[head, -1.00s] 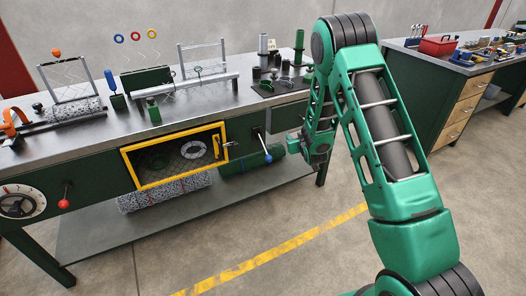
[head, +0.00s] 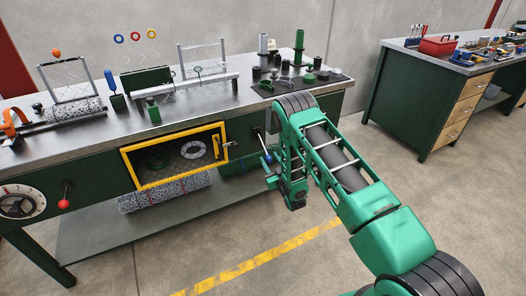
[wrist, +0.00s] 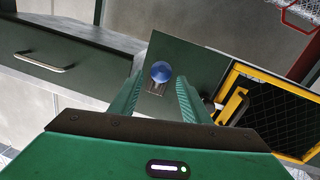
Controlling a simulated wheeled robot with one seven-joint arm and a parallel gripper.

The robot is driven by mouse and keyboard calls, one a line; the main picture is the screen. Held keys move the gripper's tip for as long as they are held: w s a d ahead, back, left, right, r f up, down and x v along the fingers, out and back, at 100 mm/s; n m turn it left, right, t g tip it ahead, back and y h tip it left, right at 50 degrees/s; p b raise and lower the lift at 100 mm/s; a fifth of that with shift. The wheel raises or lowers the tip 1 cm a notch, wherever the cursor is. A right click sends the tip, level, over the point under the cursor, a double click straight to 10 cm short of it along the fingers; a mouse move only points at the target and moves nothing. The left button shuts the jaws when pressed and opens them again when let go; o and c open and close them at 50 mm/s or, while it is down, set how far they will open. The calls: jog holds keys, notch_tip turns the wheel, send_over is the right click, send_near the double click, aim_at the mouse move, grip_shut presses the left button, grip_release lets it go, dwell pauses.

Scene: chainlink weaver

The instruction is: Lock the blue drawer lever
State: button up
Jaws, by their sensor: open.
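The blue drawer lever (head: 267,158) hangs from the green bench front, its blue knob low and tilted slightly right, just right of the yellow-framed door. In the wrist view its round blue knob (wrist: 161,72) shows between and beyond my two fingers, in front of a dark green panel. My gripper (wrist: 160,92) is open, with a finger on each side of the knob in the picture. I cannot tell whether the fingers touch it. In the head view my gripper (head: 270,181) is just below the knob. A drawer front with a metal handle (wrist: 45,62) shows at left in the wrist view.
The yellow-framed mesh door (head: 177,156) with its yellow latch is close left of the lever. A red-knobbed lever (head: 65,198) and a dial (head: 20,204) sit further left. The bench top (head: 200,107) holds several tools. Floor in front is open.

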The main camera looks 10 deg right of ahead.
aim_at(264, 147)
jog(key=w+a, duration=0.1)
jog(key=w, duration=0.7)
jog(key=shift+w, duration=0.25)
jog(key=shift+a, duration=0.1)
grip_shut()
